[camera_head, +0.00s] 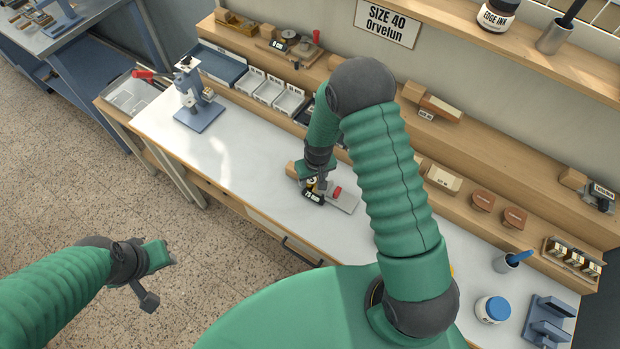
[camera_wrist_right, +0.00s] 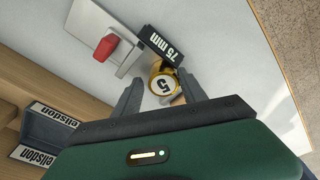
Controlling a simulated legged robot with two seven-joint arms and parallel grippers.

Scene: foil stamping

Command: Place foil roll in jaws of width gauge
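The width gauge is a grey metal plate (camera_head: 344,203) with a red block (camera_wrist_right: 112,46) and a black "75 mm" display (camera_wrist_right: 161,46). It lies on the white bench top. The foil roll (camera_wrist_right: 164,86) is gold with a white end face marked "5". It sits at the gauge's end, right by the display; whether the jaws touch it is unclear. My right gripper (camera_head: 314,183) is over it, its two fingers (camera_wrist_right: 161,80) apart on either side of the roll, with gaps showing. My left gripper (camera_head: 172,254) hangs over the floor, away from the bench; its fingers are too small to read.
Trays (camera_head: 270,92) and a wooden shelf with several blocks line the bench's back. A blue stamping press (camera_head: 199,108) stands at the left end. A blue-lidded jar (camera_head: 492,309) and a blue stand (camera_head: 548,320) are at the right.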

